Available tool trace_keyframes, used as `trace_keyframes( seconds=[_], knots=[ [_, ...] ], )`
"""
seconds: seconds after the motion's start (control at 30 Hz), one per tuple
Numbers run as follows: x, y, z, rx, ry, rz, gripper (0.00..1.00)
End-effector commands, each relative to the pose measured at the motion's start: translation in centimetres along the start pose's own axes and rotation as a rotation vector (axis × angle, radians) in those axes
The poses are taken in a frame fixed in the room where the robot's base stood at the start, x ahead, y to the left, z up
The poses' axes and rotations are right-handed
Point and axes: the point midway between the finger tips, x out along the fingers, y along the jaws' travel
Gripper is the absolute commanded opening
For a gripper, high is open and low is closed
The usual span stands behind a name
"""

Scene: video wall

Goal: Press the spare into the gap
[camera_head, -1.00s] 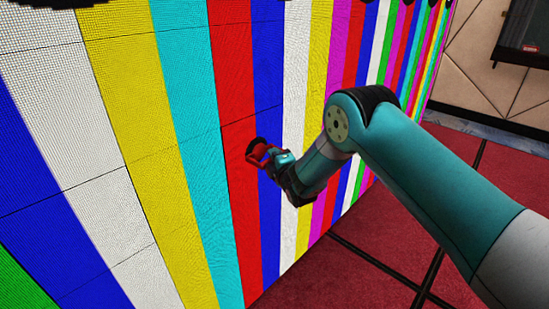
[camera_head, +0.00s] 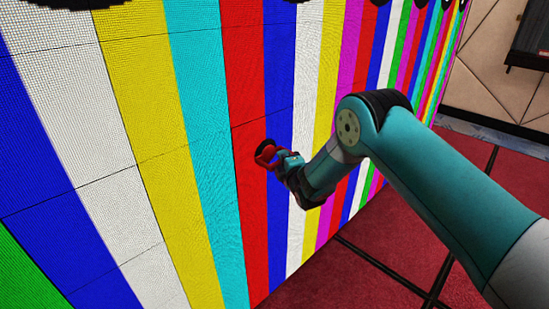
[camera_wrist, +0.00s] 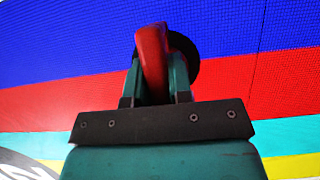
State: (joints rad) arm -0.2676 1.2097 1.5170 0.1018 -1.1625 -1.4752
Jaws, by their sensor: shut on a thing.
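My gripper (camera_head: 272,157) is shut on a red handle (camera_wrist: 152,62) with a black round disc (camera_wrist: 187,62) behind it, which looks like a suction cup. The red handle also shows in the head view (camera_head: 263,154). The disc is at or very near the face of the striped video wall (camera_head: 190,120), by the border of a red and a blue stripe. I cannot tell whether the disc touches the wall or bears a separate panel. No open gap can be made out. The spare cannot be told apart from the wall.
Thin dark seams cross the wall. Dark rounded shapes (camera_head: 62,4) show along its top edge. A grey and black round marking (camera_wrist: 25,167) shows at the wrist view's lower left. Red floor (camera_head: 400,235) lies to the right, and a dark panel (camera_head: 533,35) hangs on the padded wall.

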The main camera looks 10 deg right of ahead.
Motion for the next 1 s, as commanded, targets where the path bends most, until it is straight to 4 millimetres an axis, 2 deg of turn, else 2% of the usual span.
trace_keyframes(
  seconds=[0.57,1.0],
  knots=[
    [0.1,0.2,0.0,0.008,0.0,0.022,0.0],
    [-1.5,0.2,0.8,0.007,-0.002,0.018,0.0]
  ],
)
